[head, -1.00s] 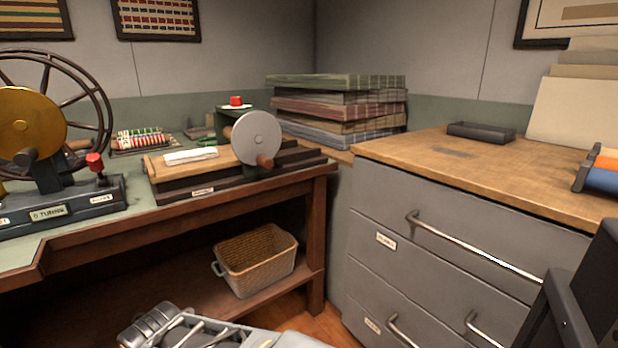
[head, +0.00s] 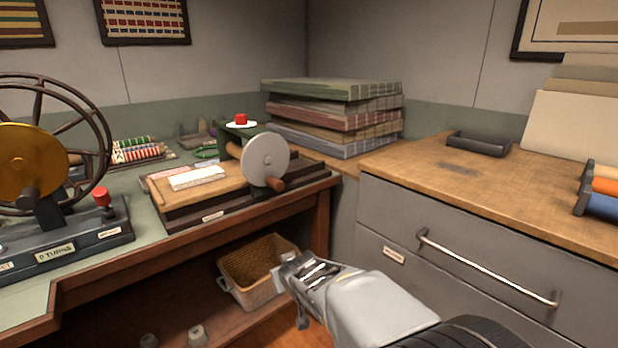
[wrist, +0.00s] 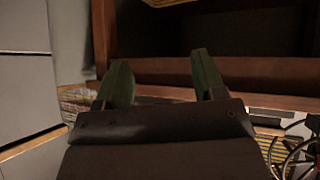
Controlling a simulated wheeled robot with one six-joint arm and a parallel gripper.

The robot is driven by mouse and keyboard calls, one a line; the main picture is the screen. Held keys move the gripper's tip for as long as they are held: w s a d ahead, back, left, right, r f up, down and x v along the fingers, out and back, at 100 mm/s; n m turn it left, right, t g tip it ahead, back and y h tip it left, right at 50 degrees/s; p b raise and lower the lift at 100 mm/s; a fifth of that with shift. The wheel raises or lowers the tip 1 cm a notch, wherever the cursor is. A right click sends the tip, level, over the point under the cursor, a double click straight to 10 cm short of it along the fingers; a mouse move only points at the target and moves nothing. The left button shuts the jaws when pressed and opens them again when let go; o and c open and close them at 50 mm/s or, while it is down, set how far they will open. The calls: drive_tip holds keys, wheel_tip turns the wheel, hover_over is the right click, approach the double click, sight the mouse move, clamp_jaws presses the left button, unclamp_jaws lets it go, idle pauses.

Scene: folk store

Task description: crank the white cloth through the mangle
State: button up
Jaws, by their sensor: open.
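The mangle has a grey crank disc (head: 265,160) with a brown handle (head: 275,184) at its lower right, a wooden roller and a red knob (head: 241,119) on top. It stands on a wooden bed at the bench's right end. The white cloth (head: 197,178) lies flat on the wooden bed (head: 215,192), left of the disc and roller. My gripper (head: 290,270) is in front of the bench, below and apart from the crank. In the wrist view its two green fingers (wrist: 162,85) are spread with nothing between them.
A wicker basket (head: 255,272) sits on the lower shelf behind my gripper. A large spoked wheel (head: 98,120) with a yellow disc stands at left. Grey drawers (head: 440,240) with bar handles bound the right side. Folded cloths (head: 335,115) are stacked behind the mangle.

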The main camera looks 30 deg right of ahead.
drive_tip(key=w+d+r+t+p, duration=0.4)
drive_tip(key=w+d+r, duration=0.1)
drive_tip(key=r, duration=0.3)
drive_tip(key=n+t+y+p, duration=0.3)
drive_tip(key=t+y+p, duration=0.2)
drive_tip(key=p, duration=0.1)
approach(281, 187)
drive_tip(key=w, duration=0.4)
drive_tip(key=w+a, duration=0.1)
drive_tip(key=w, duration=0.6)
drive_tip(key=shift+w+a+r, duration=0.25)
drive_tip(key=shift+w+a, duration=0.05)
drive_tip(key=shift+w, duration=0.1)
drive_tip(key=c, duration=0.8)
